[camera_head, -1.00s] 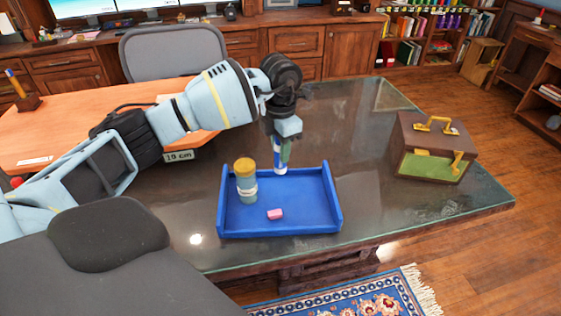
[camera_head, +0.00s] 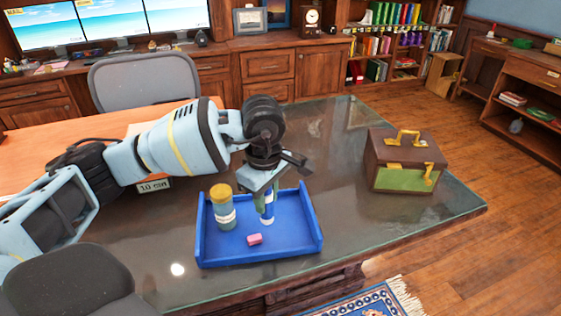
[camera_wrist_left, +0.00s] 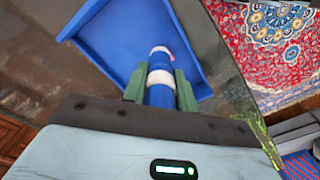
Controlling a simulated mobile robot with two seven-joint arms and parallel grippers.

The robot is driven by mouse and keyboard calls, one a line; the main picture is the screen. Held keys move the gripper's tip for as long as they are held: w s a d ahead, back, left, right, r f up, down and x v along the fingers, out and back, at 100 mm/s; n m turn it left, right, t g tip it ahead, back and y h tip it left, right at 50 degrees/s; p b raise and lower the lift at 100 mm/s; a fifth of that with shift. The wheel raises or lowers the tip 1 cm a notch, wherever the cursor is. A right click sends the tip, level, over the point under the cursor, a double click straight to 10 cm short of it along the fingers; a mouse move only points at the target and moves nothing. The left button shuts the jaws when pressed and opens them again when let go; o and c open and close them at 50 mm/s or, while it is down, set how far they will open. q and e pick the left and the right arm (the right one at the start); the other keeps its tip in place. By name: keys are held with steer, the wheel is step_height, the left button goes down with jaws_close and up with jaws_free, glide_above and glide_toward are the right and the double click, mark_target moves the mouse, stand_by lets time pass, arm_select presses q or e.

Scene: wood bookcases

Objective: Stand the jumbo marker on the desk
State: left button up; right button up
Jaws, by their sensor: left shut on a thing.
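The jumbo marker (camera_head: 268,207) is blue with a white band and hangs roughly upright between the fingers of my left gripper (camera_head: 264,200). The marker also shows in the left wrist view (camera_wrist_left: 160,82), between the green fingertips (camera_wrist_left: 161,90). My left gripper is shut on it. The marker is over the blue tray (camera_head: 262,258); I cannot tell whether its lower end touches the tray floor. The tray stands on the dark glass-topped desk (camera_head: 355,225). My right gripper is not in view.
A jar with a yellow lid (camera_head: 224,212) stands in the tray's left part, and a pink eraser (camera_head: 255,239) lies near its front. A brown box with gold handles (camera_head: 402,160) stands at the desk's right. The desk between tray and box is clear. A grey chair (camera_head: 145,82) stands behind.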

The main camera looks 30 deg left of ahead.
arm_select(q)
steer(key=s+d+f+m, duration=0.1)
steer(key=s+d+m, duration=0.2)
steer(key=s+m, duration=0.3)
steer(key=s+d+m, duration=0.3)
steer(key=s+m, duration=0.3)
steer(key=m, duration=0.4)
steer(key=shift+s+f+m, duration=0.25)
steer(key=shift+f+m, duration=0.1)
steer(key=shift+m, duration=0.05)
